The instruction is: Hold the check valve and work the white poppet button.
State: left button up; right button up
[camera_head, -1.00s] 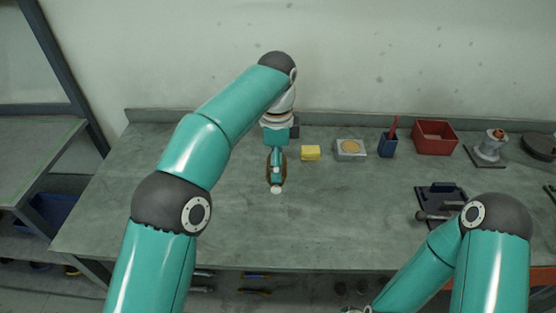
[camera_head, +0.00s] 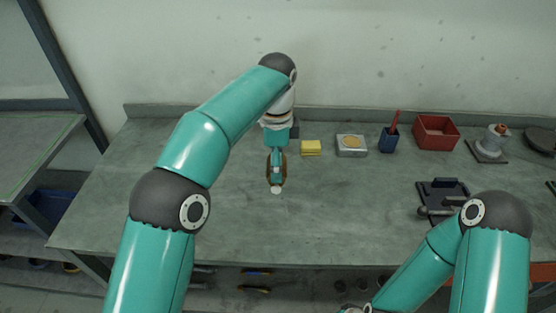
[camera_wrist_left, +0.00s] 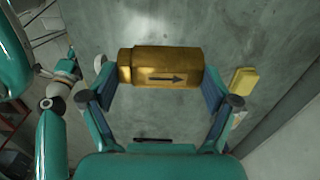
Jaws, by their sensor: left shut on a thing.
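The brass check valve (camera_wrist_left: 160,67), with an arrow on its side, is clamped across its length between the two fingers of my left gripper (camera_wrist_left: 162,90). In the head view the valve (camera_head: 284,170) shows as a brown edge around my left gripper (camera_head: 276,168), over the bench. The white poppet button (camera_head: 276,190) shows at the valve's near end. In the left wrist view a pale round end (camera_wrist_left: 100,62) shows at the valve's left end. My right gripper (camera_wrist_left: 65,68) is small at the left of the wrist view, apart from the valve; its jaws are unclear.
A yellow sponge (camera_head: 311,147), grey box (camera_head: 351,146), blue cup (camera_head: 389,140) and red bin (camera_head: 436,133) stand along the back. A dark fixture (camera_head: 443,188) lies at right. The bench middle (camera_head: 345,205) is clear.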

pick_arm(q)
jog(key=shift+f+b, duration=3.2)
jog(key=shift+f, duration=2.1)
pick_arm(e)
jog(key=shift+f, duration=3.2)
jog(key=shift+c, duration=0.2)
